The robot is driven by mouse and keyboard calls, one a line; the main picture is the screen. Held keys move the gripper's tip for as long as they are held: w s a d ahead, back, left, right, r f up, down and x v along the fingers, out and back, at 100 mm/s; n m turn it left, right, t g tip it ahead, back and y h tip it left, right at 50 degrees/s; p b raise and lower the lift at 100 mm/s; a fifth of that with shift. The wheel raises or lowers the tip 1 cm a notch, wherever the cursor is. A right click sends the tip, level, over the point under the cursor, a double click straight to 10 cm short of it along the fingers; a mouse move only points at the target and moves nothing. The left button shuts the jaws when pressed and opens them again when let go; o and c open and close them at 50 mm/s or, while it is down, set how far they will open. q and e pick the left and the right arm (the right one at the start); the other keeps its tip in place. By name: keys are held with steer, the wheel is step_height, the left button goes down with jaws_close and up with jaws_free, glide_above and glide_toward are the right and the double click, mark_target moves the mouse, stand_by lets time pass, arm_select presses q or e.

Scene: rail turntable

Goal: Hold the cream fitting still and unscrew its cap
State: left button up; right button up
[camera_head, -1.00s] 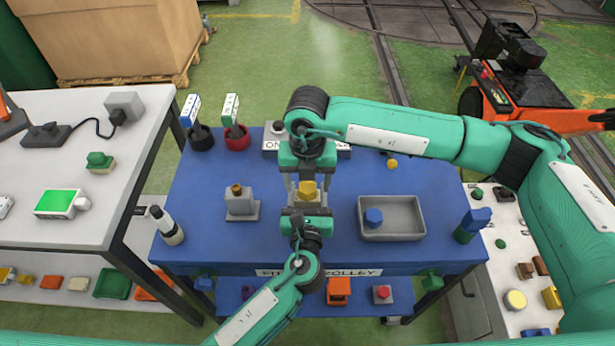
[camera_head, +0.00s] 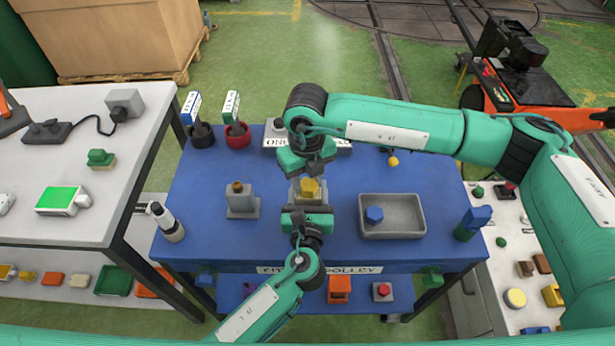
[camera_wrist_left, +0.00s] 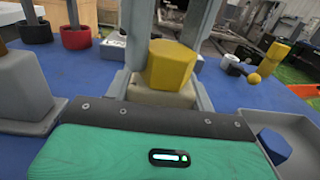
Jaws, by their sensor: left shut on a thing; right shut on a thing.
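The cream fitting (camera_wrist_left: 160,95) stands on the blue trolley top with a yellow faceted cap (camera_wrist_left: 172,65) on it. The cap also shows in the head view (camera_head: 310,188). My left gripper (camera_head: 308,205) is shut on the fitting's body from the near side; its palm fills the bottom of the left wrist view. My right gripper (camera_head: 310,176) comes from above and is shut on the cap, its palm turned at an angle. In the left wrist view, grey fingers flank the cap. Where the jaws touch is partly hidden, and I cannot see whether the cap has lifted.
A grey tray (camera_head: 418,228) with a blue piece (camera_head: 374,215) lies to the right. A grey block with a brown top (camera_head: 241,200) stands to the left. Red (camera_head: 238,136) and black (camera_head: 201,137) pots are at the back left. Bare blue surface lies between these things.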

stand_by(0.3)
steer(key=n, duration=0.6)
steer(key=shift+s+a, duration=0.15)
steer(key=n, duration=0.3)
steer(key=shift+s+n, duration=0.15)
steer(key=shift+n, duration=1.45)
steer(key=shift+n, duration=0.6)
steer(key=shift+r, duration=1.6)
